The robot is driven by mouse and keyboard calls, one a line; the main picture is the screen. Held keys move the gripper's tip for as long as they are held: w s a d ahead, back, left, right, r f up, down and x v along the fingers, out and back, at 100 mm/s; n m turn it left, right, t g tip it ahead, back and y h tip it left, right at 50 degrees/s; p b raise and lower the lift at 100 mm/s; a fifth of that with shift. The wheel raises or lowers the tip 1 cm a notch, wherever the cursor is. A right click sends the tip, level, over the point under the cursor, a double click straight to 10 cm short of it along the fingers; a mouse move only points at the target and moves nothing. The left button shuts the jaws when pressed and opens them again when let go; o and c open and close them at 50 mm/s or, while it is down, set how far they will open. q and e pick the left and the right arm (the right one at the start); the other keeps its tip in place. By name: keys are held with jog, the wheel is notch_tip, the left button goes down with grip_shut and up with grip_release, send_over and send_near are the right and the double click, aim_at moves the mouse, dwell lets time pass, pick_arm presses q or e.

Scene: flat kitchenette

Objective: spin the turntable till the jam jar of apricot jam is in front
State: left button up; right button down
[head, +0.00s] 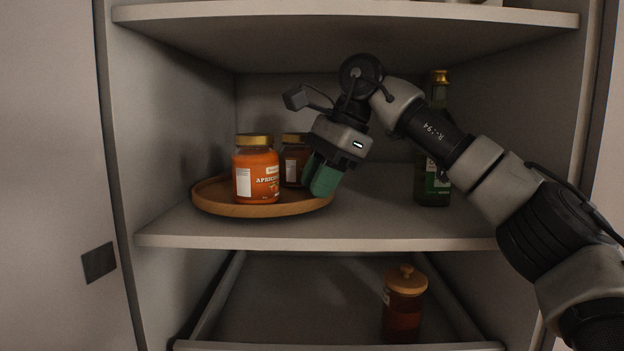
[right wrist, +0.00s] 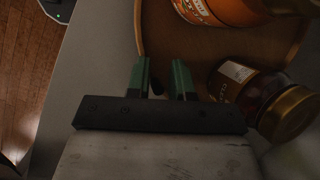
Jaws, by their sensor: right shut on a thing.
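The round wooden turntable (head: 215,200) sits on the middle shelf; its rim also shows in the right wrist view (right wrist: 150,38). The apricot jam jar (head: 257,177), orange with a gold lid and a label reading "APRICO…", stands upright toward its front; its lower part shows in the right wrist view (right wrist: 235,10). A darker jam jar (head: 293,163) stands behind it, to the right; it also shows in the right wrist view (right wrist: 240,85). My right gripper (head: 322,192) is shut at the turntable's right edge; a small dark part shows between its green fingers (right wrist: 160,76). My left gripper is out of view.
A green bottle (head: 434,160) with a gold cap stands on the shelf at the right, behind my right arm. A wooden-lidded jar (head: 403,305) stands in the lower compartment. The upper shelf (head: 350,12) and side walls enclose the space.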

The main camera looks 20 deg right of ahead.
jog(key=shift+w+d+f, duration=0.15)
jog(key=shift+d+f, duration=0.15)
jog(key=shift+d, duration=0.05)
jog(key=c, duration=1.3)
grip_release()
jog(key=shift+o, duration=0.7)
jog(key=shift+w+d+f, duration=0.15)
jog(key=shift+w+d, duration=0.05)
jog(key=shift+d, duration=0.2)
jog(key=shift+s+a, duration=0.1)
jog(key=shift+a, duration=0.05)
jog(key=shift+r, duration=0.2)
